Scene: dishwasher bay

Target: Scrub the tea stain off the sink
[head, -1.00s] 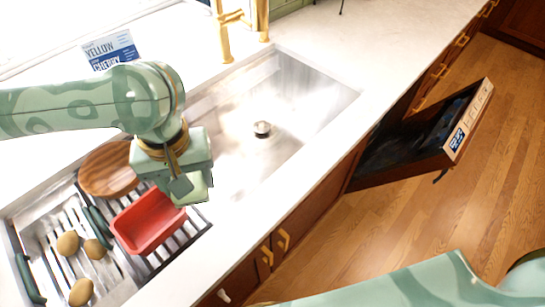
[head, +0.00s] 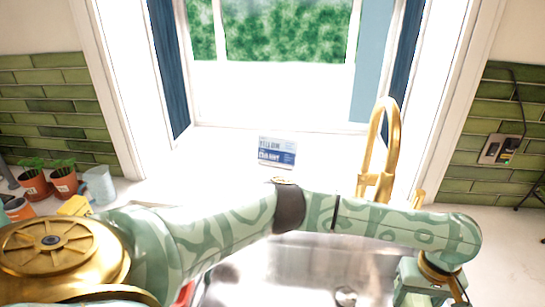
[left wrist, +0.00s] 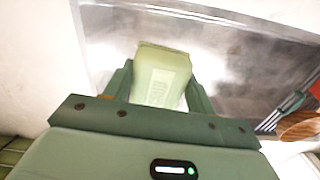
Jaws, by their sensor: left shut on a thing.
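My left gripper (head: 432,288) reaches across the sink (head: 285,262) from the left, at the sink's right side; its fingers are cut off by the bottom edge in the head view. In the left wrist view the gripper (left wrist: 160,88) is shut on a pale green block (left wrist: 163,75) with a faint printed label. The block is held over the steel sink basin (left wrist: 240,55); whether it touches the metal I cannot tell. The basin shows cloudy grey and brownish patches, but I cannot tell a tea stain from reflections. My right gripper is out of view.
A gold tap (head: 378,150) stands behind the sink. A blue and white card (head: 277,152) stands by the window. Potted plants (head: 63,180) and a glass (head: 99,185) are at the left.

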